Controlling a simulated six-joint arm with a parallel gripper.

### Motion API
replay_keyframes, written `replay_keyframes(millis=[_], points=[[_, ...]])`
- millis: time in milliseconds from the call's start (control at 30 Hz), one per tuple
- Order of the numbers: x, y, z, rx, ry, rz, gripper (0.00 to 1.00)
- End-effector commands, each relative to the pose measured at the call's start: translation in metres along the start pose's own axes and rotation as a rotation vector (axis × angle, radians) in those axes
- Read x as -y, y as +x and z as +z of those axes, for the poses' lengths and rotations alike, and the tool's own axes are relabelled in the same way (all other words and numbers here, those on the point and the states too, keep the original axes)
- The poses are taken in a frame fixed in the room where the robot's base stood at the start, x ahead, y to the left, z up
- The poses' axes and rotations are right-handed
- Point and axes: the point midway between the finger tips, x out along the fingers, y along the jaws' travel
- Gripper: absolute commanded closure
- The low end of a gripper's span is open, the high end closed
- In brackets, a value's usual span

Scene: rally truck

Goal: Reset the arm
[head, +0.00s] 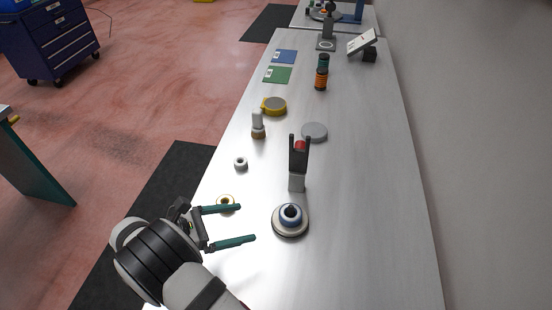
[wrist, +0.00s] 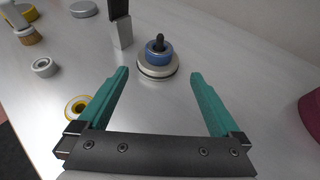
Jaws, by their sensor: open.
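My gripper (head: 247,224) is open and empty, with its two teal fingers spread apart above the near left part of the long grey table (head: 370,230). In the wrist view the fingers (wrist: 160,78) frame bare table, with nothing between them. A round pale base with a blue ring (head: 290,214) around a dark peg stands just beyond the fingertips, apart from them; it also shows in the wrist view (wrist: 158,52). A small yellow-rimmed ring (head: 231,199) lies partly hidden by the upper finger in the head view. In the wrist view it lies left of the left finger (wrist: 77,104).
A dark fork-shaped stand (head: 297,182) with something red in it stands behind the base. A small grey ring (head: 240,163), a grey disc (head: 314,130), a yellow-edged round piece (head: 275,105) and a stack of coloured rings (head: 321,80) stand farther back. The table's near right is clear.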

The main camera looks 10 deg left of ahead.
Motion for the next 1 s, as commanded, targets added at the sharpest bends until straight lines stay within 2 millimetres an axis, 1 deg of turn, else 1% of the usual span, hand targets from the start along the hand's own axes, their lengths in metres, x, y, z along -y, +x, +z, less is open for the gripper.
replay_keyframes(millis=[67, 133, 167, 200, 267, 300, 367, 400, 467, 500, 533, 600, 700, 800, 1000], points=[[0.006, 0.009, 0.017, -0.035, 0.062, -0.053, 0.0], [0.025, 0.028, 0.052, -0.11, 0.206, -0.174, 0.0], [0.04, 0.038, 0.07, -0.151, 0.296, -0.247, 0.0], [0.064, 0.051, 0.096, -0.21, 0.437, -0.362, 0.0], [0.107, 0.064, 0.128, -0.289, 0.671, -0.545, 0.0], [0.138, 0.068, 0.144, -0.335, 0.835, -0.669, 0.0], [0.184, 0.067, 0.162, -0.392, 1.096, -0.861, 0.0], [0.213, 0.061, 0.168, -0.421, 1.275, -0.991, 0.0], [0.249, 0.049, 0.17, -0.451, 1.534, -1.175, 0.0], [0.267, 0.04, 0.168, -0.463, 1.691, -1.286, 0.0], [0.277, 0.033, 0.165, -0.468, 1.797, -1.362, 0.0], [0.291, 0.02, 0.157, -0.474, 2.002, -1.508, 0.0], [0.299, 0.009, 0.148, -0.473, 2.178, -1.641, 0.0], [0.301, 0.005, 0.145, -0.472, 2.239, -1.687, 0.0], [0.3, 0.005, 0.145, -0.472, 2.238, -1.689, 0.0]])
